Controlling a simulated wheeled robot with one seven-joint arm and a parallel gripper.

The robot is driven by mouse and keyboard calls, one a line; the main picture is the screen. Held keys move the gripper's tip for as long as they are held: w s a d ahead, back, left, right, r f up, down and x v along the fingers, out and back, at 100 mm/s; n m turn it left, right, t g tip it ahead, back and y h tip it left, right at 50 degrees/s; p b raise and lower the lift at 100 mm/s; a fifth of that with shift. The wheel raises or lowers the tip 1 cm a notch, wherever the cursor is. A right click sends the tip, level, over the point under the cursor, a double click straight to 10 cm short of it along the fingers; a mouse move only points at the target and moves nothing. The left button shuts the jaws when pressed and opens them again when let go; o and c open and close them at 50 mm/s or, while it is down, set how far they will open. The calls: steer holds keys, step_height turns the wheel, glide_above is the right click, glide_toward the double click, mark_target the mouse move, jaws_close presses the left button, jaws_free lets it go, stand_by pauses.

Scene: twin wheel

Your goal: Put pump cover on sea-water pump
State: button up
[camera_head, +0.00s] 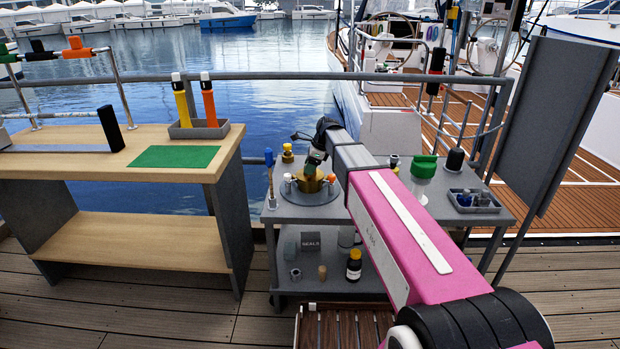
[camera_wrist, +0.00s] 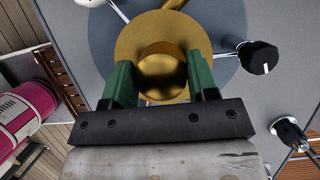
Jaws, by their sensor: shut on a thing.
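My gripper (camera_head: 311,168) is low over the round grey base (camera_head: 325,211) on the grey cart. In the wrist view its green fingers (camera_wrist: 160,72) are shut on the round knob of a brass disc, which looks like the pump cover (camera_wrist: 140,42). The blue-grey round base (camera_wrist: 228,45) shows behind the disc. In the head view a brass body (camera_head: 306,185), apparently the sea-water pump, stands on the base just below the fingers. The disc hides what lies under it, so I cannot tell whether it touches the pump.
Small-headed posts (camera_head: 331,179) stand around the brass body. A green-topped white container (camera_head: 424,168) and a grey tray (camera_head: 472,201) stand on the cart's right. A black bottle (camera_head: 354,264) is on the lower shelf. A wooden bench (camera_head: 200,175) stands left.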

steer(key=shift+f, duration=0.6)
stand_by(0.5)
steer(key=o, duration=1.4)
steer(key=shift+o, duration=0.2)
